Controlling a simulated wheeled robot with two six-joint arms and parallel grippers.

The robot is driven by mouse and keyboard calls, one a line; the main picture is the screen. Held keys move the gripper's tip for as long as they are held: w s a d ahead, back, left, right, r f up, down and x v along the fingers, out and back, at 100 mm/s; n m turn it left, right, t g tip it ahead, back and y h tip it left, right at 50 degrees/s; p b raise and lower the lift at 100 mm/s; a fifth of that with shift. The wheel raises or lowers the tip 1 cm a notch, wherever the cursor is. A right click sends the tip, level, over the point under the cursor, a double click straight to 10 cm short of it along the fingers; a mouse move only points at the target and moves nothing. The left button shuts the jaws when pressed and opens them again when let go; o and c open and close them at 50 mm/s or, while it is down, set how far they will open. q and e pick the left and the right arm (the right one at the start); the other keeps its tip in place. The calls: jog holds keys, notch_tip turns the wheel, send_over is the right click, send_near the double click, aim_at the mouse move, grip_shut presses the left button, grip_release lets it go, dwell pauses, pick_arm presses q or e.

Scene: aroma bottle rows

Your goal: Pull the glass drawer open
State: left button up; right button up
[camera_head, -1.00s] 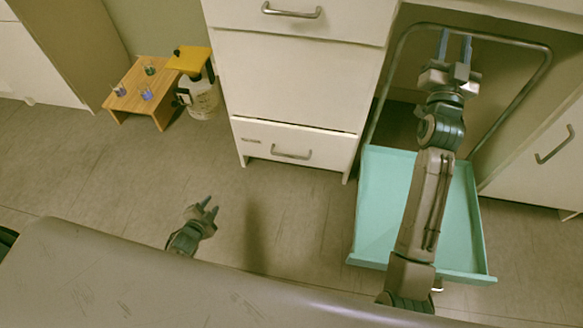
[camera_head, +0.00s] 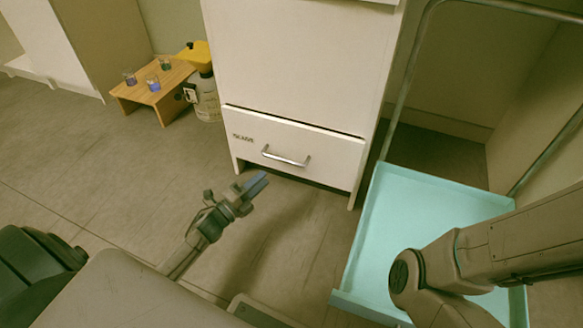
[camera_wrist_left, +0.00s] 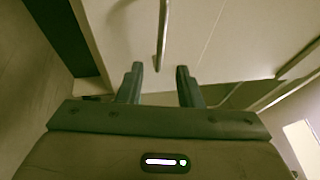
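The glass drawer (camera_head: 320,150) is the bottom white drawer of the cabinet in the head view, with a small label at its upper left, too blurred to read surely. Its front looks flush with the cabinet, with a thin dark gap along the top. Its metal bar handle (camera_head: 286,158) is free. My left gripper (camera_head: 257,184) is in front of and below the handle, apart from it. In the left wrist view its fingers (camera_wrist_left: 160,78) are spread and empty, with the handle (camera_wrist_left: 163,35) ahead, roughly between them. My right gripper is out of view; only its arm shows at right.
A turquoise tray (camera_head: 353,255) with a metal frame (camera_head: 402,95) stands right of the cabinet, under my right arm. A small wooden table (camera_head: 172,76) with little glasses and a bottle (camera_head: 206,100) stand at left. The floor before the drawer is clear.

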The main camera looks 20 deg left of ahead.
aim_at(284, 159)
pick_arm(q)
jog(key=b+x, duration=0.2)
jog(key=x, duration=0.8)
jog(key=shift+w, duration=0.2)
grip_shut()
